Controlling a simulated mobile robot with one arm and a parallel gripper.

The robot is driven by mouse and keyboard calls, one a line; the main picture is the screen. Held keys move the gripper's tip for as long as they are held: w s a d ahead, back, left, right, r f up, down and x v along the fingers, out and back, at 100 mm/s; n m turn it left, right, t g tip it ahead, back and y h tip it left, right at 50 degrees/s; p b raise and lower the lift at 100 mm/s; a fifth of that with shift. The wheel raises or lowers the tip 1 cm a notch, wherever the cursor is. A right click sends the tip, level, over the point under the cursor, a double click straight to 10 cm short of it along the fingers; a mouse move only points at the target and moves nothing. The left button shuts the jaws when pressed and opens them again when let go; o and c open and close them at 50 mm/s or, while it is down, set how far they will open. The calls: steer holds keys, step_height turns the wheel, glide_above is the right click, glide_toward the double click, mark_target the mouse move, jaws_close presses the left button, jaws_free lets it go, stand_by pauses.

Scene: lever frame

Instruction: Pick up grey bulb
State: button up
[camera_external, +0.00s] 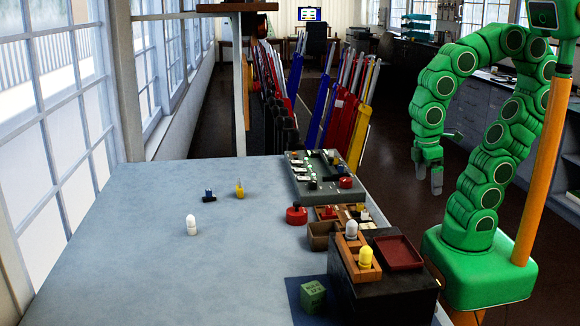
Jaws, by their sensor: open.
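A pale white-grey bulb (192,225) stands upright on the blue-grey table (130,260), left of its middle. A second pale bulb (351,230) sits in a wooden holder on a black box at the table's front right. I cannot tell for sure which of the two is the grey one. A yellow bulb (365,258) sits in the holder just in front of that second bulb. My gripper (429,180) hangs open and empty, pointing down, right of the table and well away from every bulb.
A blue block (209,196) and a small yellow piece (239,190) stand on the table. A red knob (296,214), a grey panel (320,176), a red tray (397,252) and a green cube (312,295) line its right side. The table's left is mostly clear.

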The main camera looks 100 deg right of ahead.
steer(key=c, duration=0.8)
steer(key=n+t+y, duration=0.5)
steer(key=n+y, duration=0.8)
steer(key=n, duration=0.2)
glide_toward(352, 223)
steer(key=shift+s+a+f, duration=0.4)
steer(key=shift+a+f, duration=0.35)
steer(key=shift+a, duration=0.05)
steer(key=shift+w+d+f+x, duration=0.1)
steer(key=shift+w+x, duration=0.05)
steer(key=shift+x, duration=1.15)
steer(key=shift+w+d+f+x, duration=0.1)
steer(key=shift+w+x, duration=0.05)
steer(key=shift+x, duration=1.2)
steer(key=shift+w+x, duration=0.2)
steer(key=shift+x, duration=1.1)
